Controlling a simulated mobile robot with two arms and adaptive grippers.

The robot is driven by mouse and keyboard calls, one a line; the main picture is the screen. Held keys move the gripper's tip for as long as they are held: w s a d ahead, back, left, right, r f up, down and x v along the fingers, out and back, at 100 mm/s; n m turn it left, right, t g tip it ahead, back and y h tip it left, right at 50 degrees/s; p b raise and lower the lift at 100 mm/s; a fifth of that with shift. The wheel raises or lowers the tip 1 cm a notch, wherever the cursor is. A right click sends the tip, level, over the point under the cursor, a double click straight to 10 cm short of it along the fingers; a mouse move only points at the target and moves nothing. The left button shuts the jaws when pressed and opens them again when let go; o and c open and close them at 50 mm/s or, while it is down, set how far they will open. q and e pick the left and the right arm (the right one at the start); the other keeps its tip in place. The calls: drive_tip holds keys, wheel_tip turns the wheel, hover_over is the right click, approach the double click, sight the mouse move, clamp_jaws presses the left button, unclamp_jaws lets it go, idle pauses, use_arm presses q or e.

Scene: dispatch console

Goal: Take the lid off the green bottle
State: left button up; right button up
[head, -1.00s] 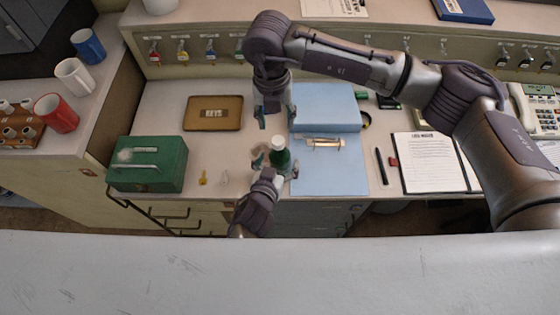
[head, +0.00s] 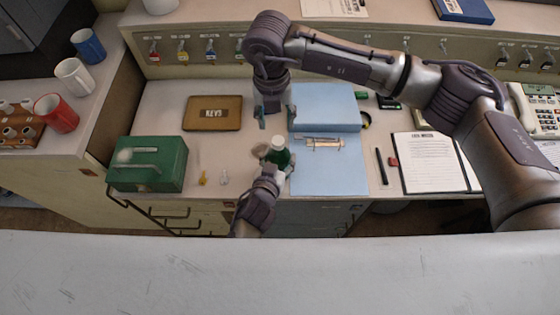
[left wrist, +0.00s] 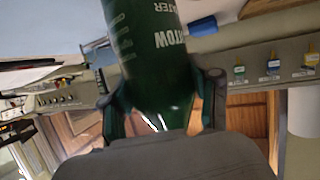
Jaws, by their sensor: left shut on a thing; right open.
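The green bottle (head: 279,160) stands upright on the desk, with its white lid (head: 278,142) on top. My left gripper (head: 276,165) is shut on the bottle's body from the front. In the left wrist view the bottle (left wrist: 158,60) fills the middle, white lettering on its side, between the fingers of the left gripper (left wrist: 165,115). The lid is out of that view. My right gripper (head: 276,115) is open and empty, pointing down behind the bottle and apart from it.
A blue folder (head: 328,172) with a clip lies right of the bottle, a thicker blue binder (head: 325,103) behind it. A green cash box (head: 148,165) stands at left. A brown KEYS tray (head: 213,113) lies behind. A clipboard (head: 433,165) is at right.

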sight(278, 140)
use_arm(q)
clamp_jaws()
use_arm(e)
drive_tip(key=m, duration=1.3)
drive_tip(key=shift+f+m, duration=0.3)
drive_tip(key=shift+f, duration=0.25)
drive_tip(key=f, duration=0.7)
drive_tip(key=shift+d, duration=0.2)
